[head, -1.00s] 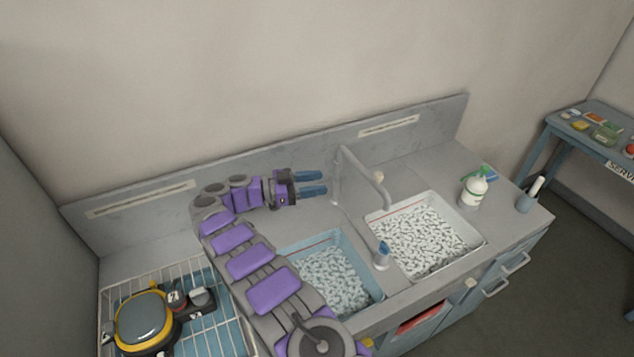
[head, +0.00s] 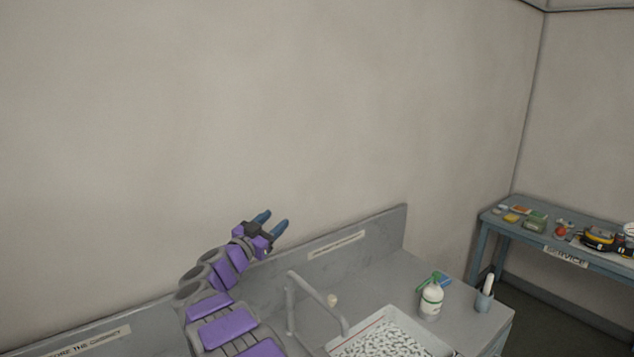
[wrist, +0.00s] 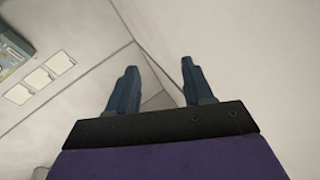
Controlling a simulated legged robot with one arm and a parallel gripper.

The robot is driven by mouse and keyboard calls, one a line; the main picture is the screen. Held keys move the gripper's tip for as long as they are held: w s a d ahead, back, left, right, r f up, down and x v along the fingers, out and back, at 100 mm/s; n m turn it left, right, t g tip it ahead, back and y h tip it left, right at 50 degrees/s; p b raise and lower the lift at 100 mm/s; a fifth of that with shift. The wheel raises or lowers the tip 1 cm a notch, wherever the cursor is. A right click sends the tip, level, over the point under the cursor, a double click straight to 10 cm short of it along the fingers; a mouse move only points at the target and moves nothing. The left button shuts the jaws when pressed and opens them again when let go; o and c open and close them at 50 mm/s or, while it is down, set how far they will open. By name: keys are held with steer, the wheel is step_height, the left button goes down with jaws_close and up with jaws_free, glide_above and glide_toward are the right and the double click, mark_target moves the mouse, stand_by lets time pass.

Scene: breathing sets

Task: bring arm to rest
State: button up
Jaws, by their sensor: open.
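My gripper (head: 271,222) is raised in front of the bare wall, above the sink counter's backsplash and left of the tap. Its two blue fingers are apart, with nothing between them. In the wrist view the open fingers (wrist: 158,82) point toward pale wall and ceiling surfaces, with clear space around them. My purple and grey arm rises from the bottom of the head view and bends toward the wall.
A tap (head: 318,302) stands right of my arm, by a white basin (head: 372,318) of pale pieces. A blue service table (head: 552,243) is far right.

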step_height(320, 180, up, 5)
steer(key=w+n+t+y+b, duration=0.1)
steer(key=w+n+t+y, duration=0.1)
steer(key=n+y, duration=0.3)
steer(key=s+d+n+g+y+b, duration=0.1)
steer(key=s+n+g+y+b, duration=0.1)
steer(key=s+n+y, duration=0.45)
steer(key=s+d+f+m+g+b, duration=0.1)
steer(key=s+d+f+g, duration=0.5)
steer(key=s, duration=1.2)
steer(key=s+d+f+g+h+b, duration=0.1)
steer(key=s+d+f+g+b, duration=0.1)
steer(key=s+d+f+g, duration=0.4)
steer(key=s+d+f+m+g+b, duration=0.1)
steer(key=s+d+f+g, duration=0.5)
steer(key=s, duration=2.6)
steer(key=d+f, duration=0.7)
steer(key=f, duration=0.1)
steer(key=shift+s+d+f+m+g+b, duration=0.15)
steer(key=shift+s+d+m+g+b, duration=0.1)
steer(key=shift+m+g+b, duration=0.15)
